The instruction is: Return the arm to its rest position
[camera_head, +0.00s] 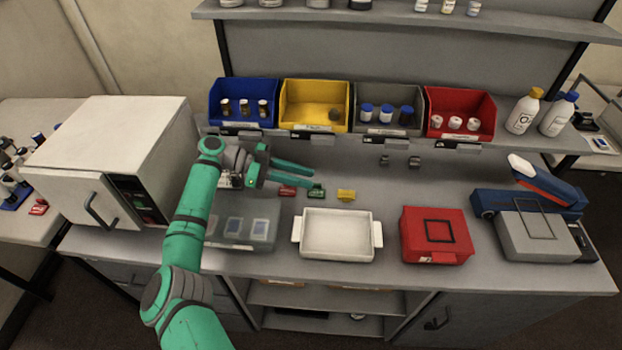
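My green arm (184,240) rises from the bottom of the head view and bends at the top. My gripper (304,177) points right above the left part of the bench. Its two green fingers are apart, with nothing visible between them. Small red (287,191), green (316,191) and yellow (346,195) blocks lie on the bench just below and right of the fingers.
A white oven-like box (125,140) stands left. Blue, yellow, grey and red bins (460,102) line the back. Two bottles (523,112) stand right.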

